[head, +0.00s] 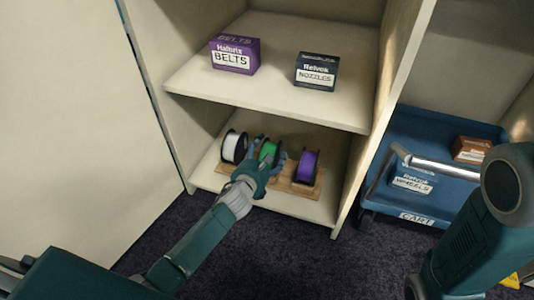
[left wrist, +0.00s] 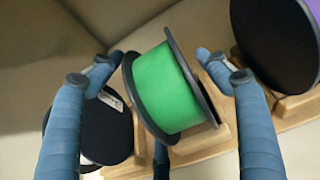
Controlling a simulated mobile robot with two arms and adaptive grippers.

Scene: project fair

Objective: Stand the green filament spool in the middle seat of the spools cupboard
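The green filament spool (head: 268,150) stands in the middle place of a wooden rack on the lower shelf of the spools cupboard (head: 270,112). The left wrist view shows its green winding (left wrist: 164,90) between black flanges, leaning in the picture, over the wooden seat. My left gripper (head: 268,158) is at the spool, with blue fingers spread on either side of it (left wrist: 160,62). The fingers look open, with gaps beside the spool; I cannot tell whether a fingertip touches a flange. The spool's lower part is partly hidden. My right gripper is out of view.
A white spool (head: 233,147) stands left and a purple spool (head: 307,166) right on the wooden rack (head: 285,184), both close to my fingers. The upper shelf holds a belts box (head: 235,55) and a nozzles box (head: 317,71). A blue cart (head: 430,145) stands right.

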